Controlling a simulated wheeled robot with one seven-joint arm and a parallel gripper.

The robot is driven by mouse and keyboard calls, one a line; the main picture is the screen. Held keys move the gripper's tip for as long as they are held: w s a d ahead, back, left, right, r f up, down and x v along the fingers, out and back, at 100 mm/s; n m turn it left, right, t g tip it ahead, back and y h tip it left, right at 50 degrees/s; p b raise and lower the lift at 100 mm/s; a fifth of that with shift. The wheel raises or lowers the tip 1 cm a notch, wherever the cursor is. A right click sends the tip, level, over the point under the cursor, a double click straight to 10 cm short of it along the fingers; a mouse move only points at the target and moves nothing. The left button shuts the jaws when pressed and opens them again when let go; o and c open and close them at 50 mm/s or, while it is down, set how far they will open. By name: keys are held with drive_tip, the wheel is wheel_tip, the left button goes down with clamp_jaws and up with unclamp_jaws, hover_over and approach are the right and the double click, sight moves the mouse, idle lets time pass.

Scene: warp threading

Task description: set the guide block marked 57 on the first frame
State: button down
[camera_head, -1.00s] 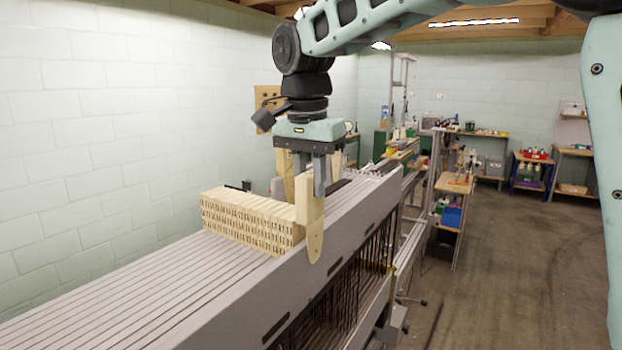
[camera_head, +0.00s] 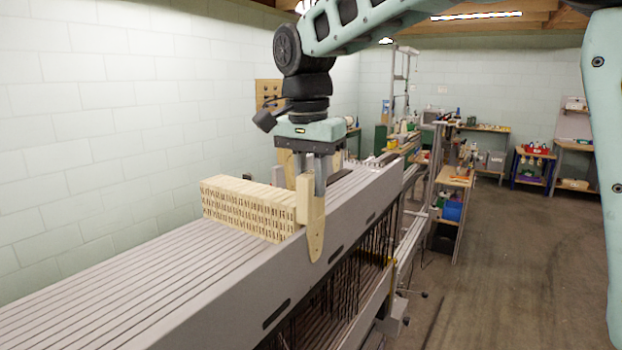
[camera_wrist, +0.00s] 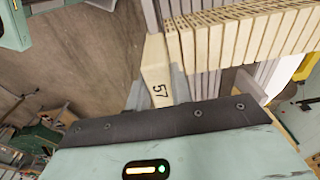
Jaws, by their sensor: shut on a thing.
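The guide block marked 57 (camera_head: 309,215) is pale wood with a tapered leg. It is upright in my gripper (camera_head: 318,180), which is shut on it from above. The leg overlaps the near face of the first frame (camera_head: 345,230), the long grey bar nearest the aisle. I cannot tell whether the block touches the bar. In the wrist view the black 57 shows on the block (camera_wrist: 155,75), between the fingers of my gripper (camera_wrist: 157,92). Part of the block is hidden behind the fingers in the head view.
A row of similar wooden blocks (camera_head: 250,210) stands across the grey frames, close to the held block's left. More parallel grey frames (camera_head: 130,285) lie behind the first one. Dark heddles (camera_head: 350,275) hang below. Open floor (camera_head: 500,270) is at right.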

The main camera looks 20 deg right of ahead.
drive_tip(key=shift+f+b, duration=0.35)
drive_tip(key=shift+f, duration=0.2)
drive_tip(key=c, duration=1.2)
unclamp_jaws()
drive_tip(key=shift+o, duration=0.2)
wheel_tip(320, 180, up, 17)
drive_tip(key=s+a, duration=0.1)
drive_tip(key=shift+r+b, duration=0.2)
drive_tip(key=shift+b, duration=0.15)
drive_tip(key=shift+s+a, duration=0.1)
